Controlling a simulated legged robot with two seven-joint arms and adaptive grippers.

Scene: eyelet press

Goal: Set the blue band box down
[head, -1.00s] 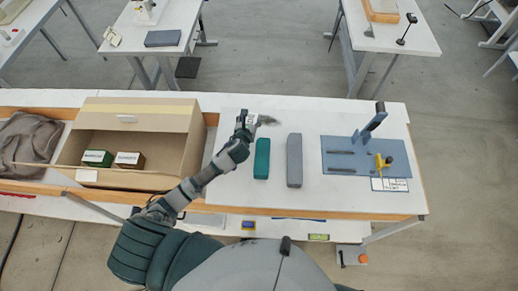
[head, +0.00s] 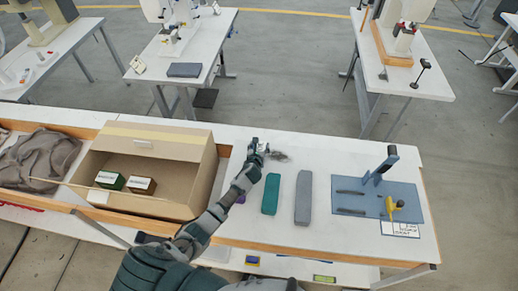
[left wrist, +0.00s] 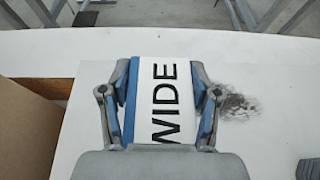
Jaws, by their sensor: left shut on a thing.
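The blue band box (left wrist: 165,100) shows in the left wrist view as a white label reading "WIDE" with blue along its left side. My left gripper (left wrist: 160,98) is shut on it, one finger on each side. In the head view my left gripper (head: 256,156) is over the white table (head: 330,160), just beyond the teal block and beside a dark smudge. There the box is mostly hidden by the gripper. I cannot tell whether the box touches the tabletop. My right gripper is not in view.
A cardboard carton (head: 205,170) at left holds a green box (head: 112,181) and a brown box (head: 142,186). A teal block (head: 271,194) and a grey block (head: 303,198) lie nearer me. A blue mat (head: 350,196) with tools lies at right. The dark smudge (head: 278,155) marks the tabletop.

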